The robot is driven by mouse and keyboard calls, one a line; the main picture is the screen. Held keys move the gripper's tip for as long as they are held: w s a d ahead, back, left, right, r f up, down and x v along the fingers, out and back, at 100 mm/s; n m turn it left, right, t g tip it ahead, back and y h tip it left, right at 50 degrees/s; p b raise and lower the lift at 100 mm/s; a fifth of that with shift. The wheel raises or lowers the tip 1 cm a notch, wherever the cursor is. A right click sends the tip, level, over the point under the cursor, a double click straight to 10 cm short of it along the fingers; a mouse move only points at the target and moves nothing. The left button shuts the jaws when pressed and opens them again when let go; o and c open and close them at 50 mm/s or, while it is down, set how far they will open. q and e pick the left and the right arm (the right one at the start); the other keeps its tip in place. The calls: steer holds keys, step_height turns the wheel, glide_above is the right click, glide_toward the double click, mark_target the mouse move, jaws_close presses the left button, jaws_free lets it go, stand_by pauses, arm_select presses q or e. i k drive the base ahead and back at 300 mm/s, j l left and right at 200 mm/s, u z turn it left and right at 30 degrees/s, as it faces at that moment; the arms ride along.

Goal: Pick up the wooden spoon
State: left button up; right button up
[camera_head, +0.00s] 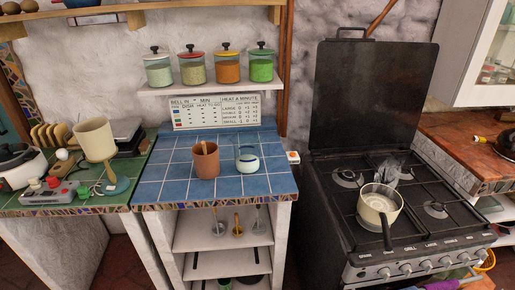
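A wooden handle (204,147), likely the wooden spoon, sticks up out of a brown terracotta cup (206,164). The cup stands upright on the blue tiled counter (165,183). The rest of the spoon is hidden inside the cup. Neither of my grippers is in view.
A glass jar (247,159) stands close to the cup's right. A black stove (347,207) with a pan (379,208) is further right. A shelf (215,86) with several lidded jars hangs above. The counter's front left is clear.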

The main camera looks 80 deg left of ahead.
mark_target(203, 143)
steer(key=k+j+u, duration=0.2)
steer(key=u, duration=0.25)
steer(key=k+j+u, duration=0.15)
steer(key=u, duration=0.3)
steer(key=j+u, duration=0.1)
steer(key=u, duration=1.85)
